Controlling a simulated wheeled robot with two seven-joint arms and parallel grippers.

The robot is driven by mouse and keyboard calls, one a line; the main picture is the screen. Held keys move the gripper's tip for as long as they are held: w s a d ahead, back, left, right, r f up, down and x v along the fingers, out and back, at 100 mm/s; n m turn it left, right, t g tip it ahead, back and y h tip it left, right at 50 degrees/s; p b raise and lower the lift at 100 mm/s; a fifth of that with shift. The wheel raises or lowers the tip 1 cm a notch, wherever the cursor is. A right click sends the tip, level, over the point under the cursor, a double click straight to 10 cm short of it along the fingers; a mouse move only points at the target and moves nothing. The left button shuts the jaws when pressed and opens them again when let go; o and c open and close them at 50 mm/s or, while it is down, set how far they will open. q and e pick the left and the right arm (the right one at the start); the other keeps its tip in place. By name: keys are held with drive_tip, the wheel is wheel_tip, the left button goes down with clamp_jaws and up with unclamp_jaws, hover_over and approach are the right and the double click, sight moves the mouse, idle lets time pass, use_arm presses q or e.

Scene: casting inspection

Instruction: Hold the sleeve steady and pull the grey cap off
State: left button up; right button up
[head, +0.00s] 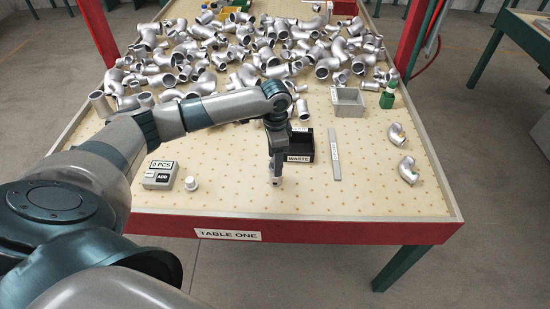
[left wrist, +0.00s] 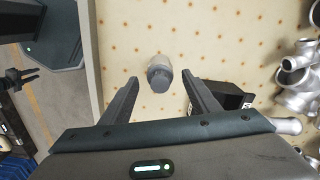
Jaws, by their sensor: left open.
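A small upright sleeve (left wrist: 159,60), pale, with a darker grey cap (left wrist: 160,80) on its near end, stands on the dotted table. My left gripper (head: 275,174) points down near the table's front edge. In the left wrist view its two dark fingers (left wrist: 161,77) are open, one on each side of the cap, with gaps showing; they do not grip it. In the head view only a small pale bit shows at the fingertips, and the fingers hide most of the part.
A black waste tray (head: 322,157) is just right of the gripper. A counter box (head: 160,176) and a small white round piece (head: 191,184) are to the left. A flat bar (head: 335,155), grey bin (head: 348,110) and green bottle (head: 387,97) stand right. Many pipe castings (head: 200,60) cover the back.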

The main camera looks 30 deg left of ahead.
use_arm(q)
drive_tip(key=shift+f, duration=0.4)
drive_tip(key=c, duration=1)
drive_tip(key=o, duration=1)
drive_tip(key=shift+r, duration=0.15)
drive_tip(key=shift+r+b, duration=0.3)
drive_tip(key=shift+r, duration=0.55)
wheel_tip(320, 180, up, 16)
drive_tip(key=b, duration=0.3)
drive_tip(key=shift+f, duration=0.25)
